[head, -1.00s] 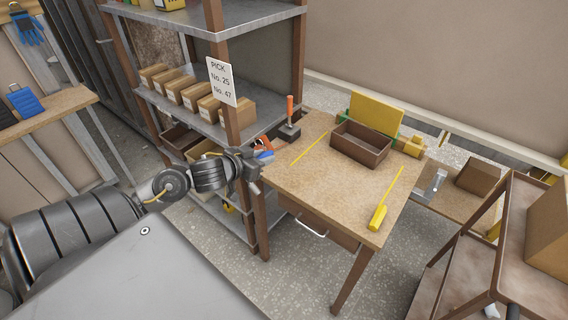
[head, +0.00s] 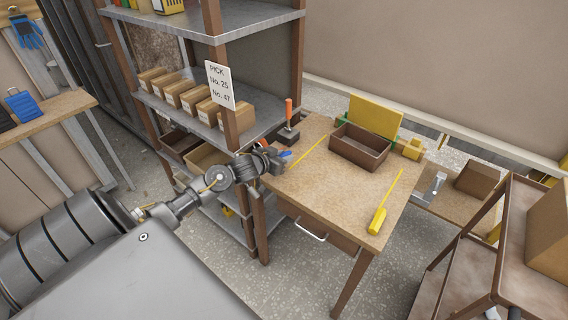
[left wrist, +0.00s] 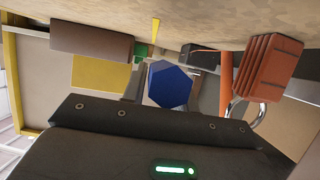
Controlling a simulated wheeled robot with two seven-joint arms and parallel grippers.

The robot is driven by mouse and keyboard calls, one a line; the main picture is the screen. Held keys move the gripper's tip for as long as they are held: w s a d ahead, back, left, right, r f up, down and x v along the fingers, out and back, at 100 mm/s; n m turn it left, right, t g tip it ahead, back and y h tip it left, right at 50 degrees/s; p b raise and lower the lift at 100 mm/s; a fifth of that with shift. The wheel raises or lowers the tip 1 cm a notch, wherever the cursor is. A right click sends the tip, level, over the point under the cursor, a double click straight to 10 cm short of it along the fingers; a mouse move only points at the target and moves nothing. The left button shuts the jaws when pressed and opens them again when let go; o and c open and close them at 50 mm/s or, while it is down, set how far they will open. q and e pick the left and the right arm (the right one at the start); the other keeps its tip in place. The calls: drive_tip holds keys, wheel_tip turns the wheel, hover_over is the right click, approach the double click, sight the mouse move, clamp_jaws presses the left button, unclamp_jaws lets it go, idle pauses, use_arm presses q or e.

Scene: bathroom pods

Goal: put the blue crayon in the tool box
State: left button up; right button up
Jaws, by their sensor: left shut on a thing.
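The blue crayon (head: 286,154) is held in my left gripper (head: 276,162), at the left edge of the wooden table. The left wrist view shows its blue six-sided end (left wrist: 169,86) just beyond the dark gripper body. My left gripper is shut on it; the fingertips are hard to make out. An open brown box (head: 349,152), which looks like the tool box, stands at the back of the table, to the right of the gripper and apart from it. It also shows in the left wrist view (left wrist: 92,40). My right gripper is not in view.
An orange-handled tool (head: 289,122) stands behind the gripper. A yellow strip (head: 308,150) lies between gripper and box. A yellow brush-like tool (head: 378,219) lies at the right front. A metal shelf (head: 236,125) stands close on the left. The table's middle (head: 325,190) is clear.

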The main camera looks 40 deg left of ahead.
use_arm(q)
drive_tip(key=shift+w+f, duration=0.3)
drive_tip(key=shift+f, duration=0.35)
drive_tip(key=shift+w+f, duration=0.25)
drive_tip(key=shift+f, duration=0.4)
drive_tip(key=shift+a+f+p, duration=0.1)
drive_tip(key=shift+f+p, duration=0.3)
drive_tip(key=shift+f, duration=0.25)
drive_tip(key=shift+f, duration=0.15)
drive_tip(key=o, duration=1)
